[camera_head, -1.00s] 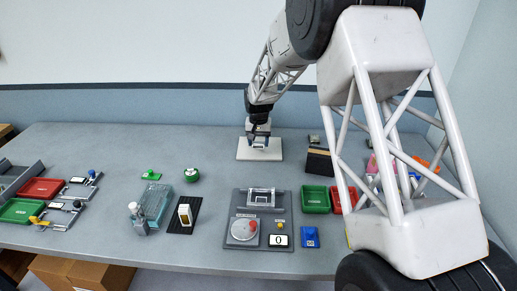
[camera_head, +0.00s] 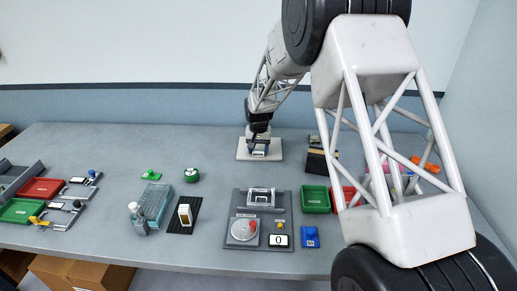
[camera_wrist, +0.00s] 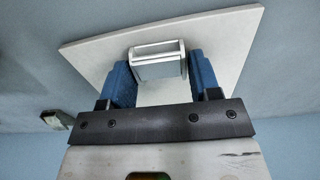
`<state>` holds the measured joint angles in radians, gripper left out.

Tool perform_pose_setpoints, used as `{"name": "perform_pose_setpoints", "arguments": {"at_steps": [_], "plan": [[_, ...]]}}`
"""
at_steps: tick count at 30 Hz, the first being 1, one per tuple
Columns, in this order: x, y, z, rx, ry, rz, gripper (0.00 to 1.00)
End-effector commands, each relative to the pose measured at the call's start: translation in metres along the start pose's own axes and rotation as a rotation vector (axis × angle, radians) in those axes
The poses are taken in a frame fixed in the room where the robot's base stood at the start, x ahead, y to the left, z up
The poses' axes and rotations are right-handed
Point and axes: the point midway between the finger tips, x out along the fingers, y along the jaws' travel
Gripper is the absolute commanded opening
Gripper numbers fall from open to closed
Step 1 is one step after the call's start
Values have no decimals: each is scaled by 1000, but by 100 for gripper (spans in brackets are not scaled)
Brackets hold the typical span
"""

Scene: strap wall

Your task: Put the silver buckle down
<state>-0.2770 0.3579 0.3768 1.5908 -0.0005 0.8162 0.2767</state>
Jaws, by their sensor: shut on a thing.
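The silver buckle (camera_wrist: 158,62) is a small metal frame between the two blue fingers of my gripper (camera_wrist: 160,75) in the wrist view. My gripper is shut on it. A white board (camera_wrist: 95,52) lies behind the buckle in that view; I cannot tell whether the buckle touches it. In the head view, my gripper (camera_head: 259,150) is low over the white board (camera_head: 243,155) at the back middle of the table, and the buckle (camera_head: 259,154) shows small at the fingertips.
Right of the board stands a dark block (camera_head: 316,161), with green (camera_head: 315,199) and red bins in front.

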Motion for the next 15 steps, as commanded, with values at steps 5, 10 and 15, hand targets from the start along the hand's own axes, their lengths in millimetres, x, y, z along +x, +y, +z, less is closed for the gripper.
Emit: {"name": "perform_pose_setpoints", "arguments": {"at_steps": [5,10,15], "plan": [[1,0,0,0,0,0,74],[1,0,0,0,0,0,82],[1,0,0,0,0,0,82]]}}
